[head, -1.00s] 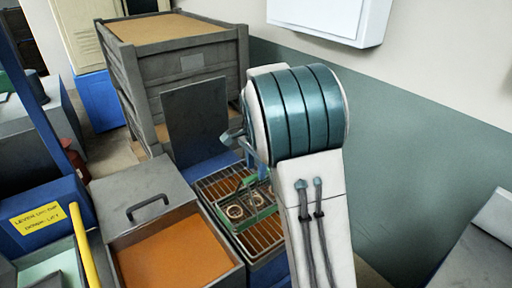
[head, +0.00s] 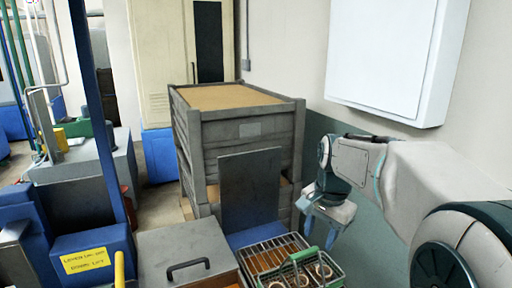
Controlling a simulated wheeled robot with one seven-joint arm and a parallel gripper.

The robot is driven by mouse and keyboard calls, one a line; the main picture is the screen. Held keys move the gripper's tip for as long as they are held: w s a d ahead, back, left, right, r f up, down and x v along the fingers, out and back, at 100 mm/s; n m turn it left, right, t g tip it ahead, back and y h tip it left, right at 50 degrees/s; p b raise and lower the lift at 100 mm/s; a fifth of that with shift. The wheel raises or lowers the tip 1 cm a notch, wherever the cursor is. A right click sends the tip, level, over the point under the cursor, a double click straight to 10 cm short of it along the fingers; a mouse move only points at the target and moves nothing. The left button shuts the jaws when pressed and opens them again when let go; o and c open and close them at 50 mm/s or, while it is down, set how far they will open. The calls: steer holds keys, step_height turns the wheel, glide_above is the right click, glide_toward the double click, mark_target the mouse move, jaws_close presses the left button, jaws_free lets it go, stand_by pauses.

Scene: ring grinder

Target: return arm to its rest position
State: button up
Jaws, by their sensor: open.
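My arm reaches in from the right edge of the head view. My gripper (head: 328,218) hangs from its end, jaws open and empty, with blue-grey fingers pointing down. It is in front of the grey crate's right side, above and to the right of the wire basket (head: 272,250). The basket has a green handle (head: 303,256) and holds pale rings (head: 323,271). The gripper looks apart from the basket. The basket's lower part is cut off by the picture's bottom edge.
A tall grey slatted crate (head: 250,130) with a brown top stands behind the basket, with a dark upright panel (head: 251,189) before it. A grey lid (head: 185,245) with a handle lies left. A blue post (head: 97,110) stands farther left. A white wall box (head: 392,60) hangs upper right.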

steer(key=s+f+n+t, duration=0.1)
steer(key=s+n, duration=0.3)
steer(key=s, duration=0.4)
steer(key=s+f+n+t, duration=0.1)
steer(key=s+f+n, duration=0.3)
steer(key=s, duration=0.5)
steer(key=shift+a+f+n+h, duration=0.15)
steer(key=shift+a+n+h, duration=0.25)
steer(key=shift+n, duration=0.3)
steer(key=shift+s, duration=0.1)
steer(key=shift+c, duration=0.6)
steer(key=shift+s+a, duration=0.1)
